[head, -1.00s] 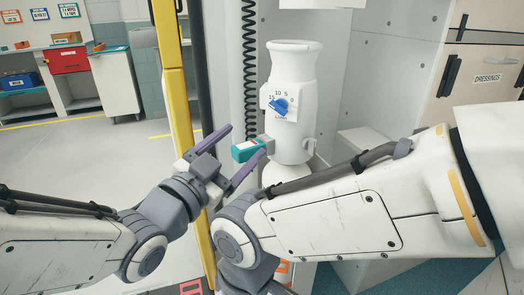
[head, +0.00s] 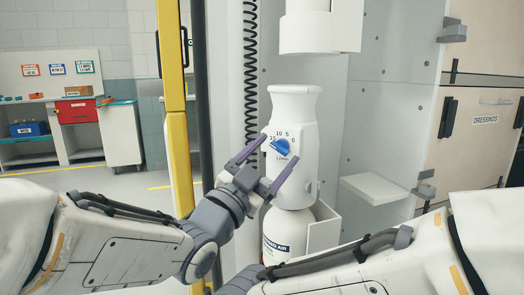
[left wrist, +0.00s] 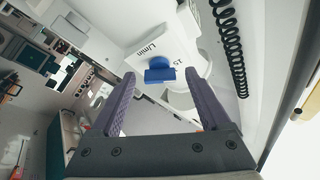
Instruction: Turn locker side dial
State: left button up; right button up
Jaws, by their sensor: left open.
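The blue dial (head: 281,147) sits on a white plate with numbers and "L/min" on the white cylinder unit (head: 294,105). In the left wrist view the dial (left wrist: 160,74) lies ahead, between the two finger lines and beyond the tips. My left gripper (head: 268,158) is open, its purple fingers pointing up toward the dial. The fingers (left wrist: 160,84) are empty, and no contact with the dial shows. My right arm comes in at the lower right of the head view, and its gripper is out of the picture.
A yellow post (head: 177,130) stands left of the unit, with a black coiled hose (head: 250,70) between them. A white shelf (head: 373,188) and a cabinet marked "DRESSINGS" (head: 485,119) are at the right. A workbench (head: 60,135) stands far left.

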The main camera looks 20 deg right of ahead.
pick_arm(q)
jog(key=shift+w+d+r, duration=0.1)
jog(key=shift+w+d, duration=0.1)
jog(key=shift+d, duration=0.05)
grip_shut()
jog(key=shift+d, duration=0.1)
